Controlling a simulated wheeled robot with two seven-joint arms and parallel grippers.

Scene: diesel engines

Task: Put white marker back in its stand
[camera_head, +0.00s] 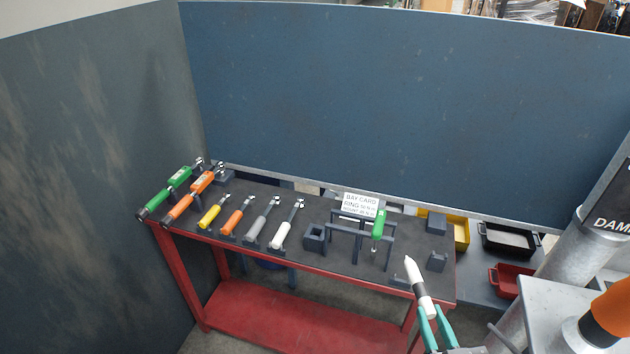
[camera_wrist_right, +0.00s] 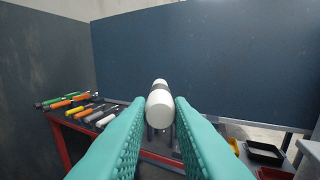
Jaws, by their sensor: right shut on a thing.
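The white marker (camera_head: 418,283), with a pointed white tip and a dark band, is held tilted above the right front end of the black bench top. My right gripper (camera_head: 433,325) has teal fingers shut on its lower end. In the right wrist view the marker (camera_wrist_right: 159,105) sits between the two teal fingers (camera_wrist_right: 160,115), seen end-on. A square dark holder with an opening (camera_head: 315,237) stands on the bench; I cannot tell whether it is the marker's stand. My left gripper is not in view.
Torque wrenches (camera_head: 240,215) in several colours lie on the bench's left half. A rack holds a green-handled tool (camera_head: 378,224) near a bay card (camera_head: 360,204). Small dark blocks (camera_head: 437,262) stand at the right end. A red tray (camera_head: 511,281) and a grey metal post (camera_head: 575,250) are further right.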

